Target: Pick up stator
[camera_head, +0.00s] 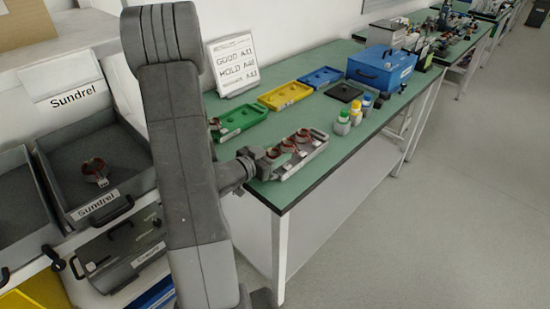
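Several stators with copper-red windings stand in a grey tray (303,163) at the near edge of the green table; one is the stator (303,136) at the tray's far end. Another stator (95,170) lies in the left bin labelled Sundrel (120,150). A further small reddish piece, perhaps a stator (215,124), is at the left end of the green tray (240,121), partly behind my arm. My gripper (264,163) is at the near left end of the grey tray, close to the nearest stator. Its fingers are too small and hidden to tell open from shut.
The green table (345,150) also bears a yellow tray (285,95), a blue tray (320,77), a blue box (381,67), a black plate (343,92) and small bottles (343,123). A white sign (233,64) stands at the back. Floor at right is clear.

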